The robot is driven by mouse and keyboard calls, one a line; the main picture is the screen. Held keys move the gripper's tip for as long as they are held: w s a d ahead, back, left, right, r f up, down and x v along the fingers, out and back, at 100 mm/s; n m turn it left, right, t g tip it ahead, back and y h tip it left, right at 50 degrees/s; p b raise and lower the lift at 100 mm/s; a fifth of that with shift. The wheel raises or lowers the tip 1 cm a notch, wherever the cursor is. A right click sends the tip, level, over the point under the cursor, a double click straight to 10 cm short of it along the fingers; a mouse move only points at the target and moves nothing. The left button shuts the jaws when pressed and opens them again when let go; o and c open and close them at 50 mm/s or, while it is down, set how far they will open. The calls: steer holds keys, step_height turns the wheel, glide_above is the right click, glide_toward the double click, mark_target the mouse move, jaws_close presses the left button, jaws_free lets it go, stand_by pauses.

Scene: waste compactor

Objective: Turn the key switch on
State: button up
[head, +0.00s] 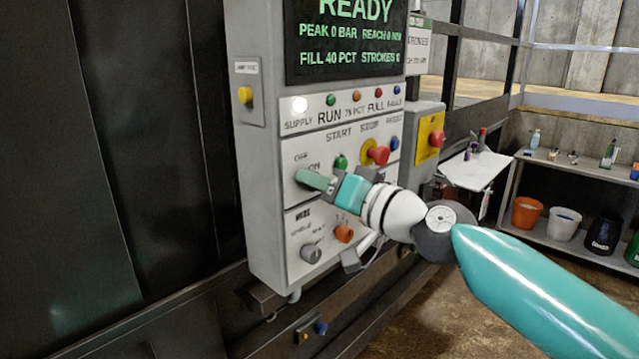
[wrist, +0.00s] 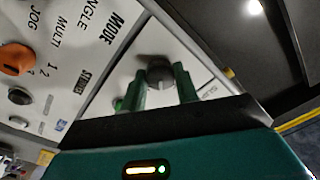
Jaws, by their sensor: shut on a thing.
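The control panel (head: 275,200) is a light grey box on the left wall. Its key switch (wrist: 160,72) shows in the wrist view as a dark grey round knob between my two green fingers. My gripper (head: 308,180) reaches the panel at the "OFF" and "ON" labels, left of the green start button (head: 341,162). In the wrist view my gripper (wrist: 160,85) is shut on the switch, one finger on each side. In the head view the fingers hide the switch, and I cannot tell its turned position.
A red stop button (head: 379,155) sits right of my gripper. Below are a grey knob (head: 311,253) and an orange knob (head: 344,233). The screen (head: 345,40) reads READY, and the supply lamp (head: 299,104) glows white. A shelf (head: 570,235) with buckets stands at the right.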

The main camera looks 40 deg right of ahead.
steer(key=shift+m, duration=1.7)
steer(key=o, duration=1)
steer(key=shift+c, duration=0.2)
steer(key=s, duration=1.3)
steer(key=shift+s+d+f, duration=0.2)
steer(key=shift+s+d, duration=0.05)
steer(key=shift+s, duration=0.15)
